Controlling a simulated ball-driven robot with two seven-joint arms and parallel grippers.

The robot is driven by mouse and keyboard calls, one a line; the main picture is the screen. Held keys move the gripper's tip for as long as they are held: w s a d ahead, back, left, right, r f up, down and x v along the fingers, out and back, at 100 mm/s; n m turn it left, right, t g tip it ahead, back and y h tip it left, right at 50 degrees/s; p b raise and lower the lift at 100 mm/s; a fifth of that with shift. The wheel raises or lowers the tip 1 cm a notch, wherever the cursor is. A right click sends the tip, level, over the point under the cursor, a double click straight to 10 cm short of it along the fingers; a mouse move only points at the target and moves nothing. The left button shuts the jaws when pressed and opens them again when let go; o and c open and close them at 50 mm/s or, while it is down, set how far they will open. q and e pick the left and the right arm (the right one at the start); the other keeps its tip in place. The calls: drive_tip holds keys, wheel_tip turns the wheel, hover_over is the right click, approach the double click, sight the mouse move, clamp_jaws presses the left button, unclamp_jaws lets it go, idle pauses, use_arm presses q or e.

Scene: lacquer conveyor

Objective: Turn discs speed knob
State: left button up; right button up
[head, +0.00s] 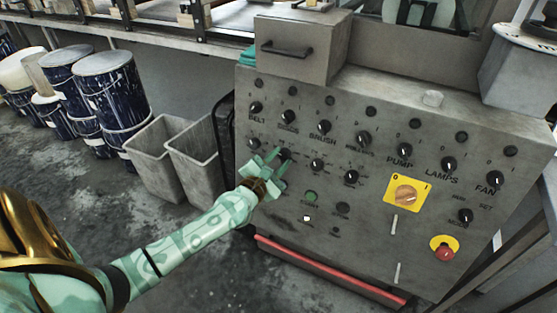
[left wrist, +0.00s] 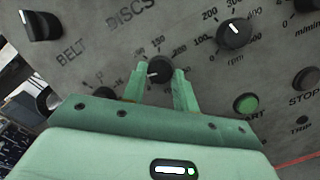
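The discs speed knob (head: 285,153) is a small black dial in the lower row of the grey control panel (head: 370,190), below the "DISCS" lettering. In the left wrist view the knob (left wrist: 159,71) has a white pointer mark aimed left. My left gripper (head: 276,162) reaches the panel at this knob. Its two green fingers (left wrist: 160,82) are apart, one on each side of the knob. I cannot tell whether they touch it. My right gripper is in neither view.
Nearby knobs include the belt switch (left wrist: 41,26) and an rpm dial (left wrist: 235,33). A green start button (left wrist: 246,103) lies to the lower right. A yellow-backed main switch (head: 406,192) and red stop button (head: 444,252) are further right. Grey bins (head: 192,165) stand left of the panel.

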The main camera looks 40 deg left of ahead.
use_arm(q)
drive_tip(key=shift+c, duration=0.3)
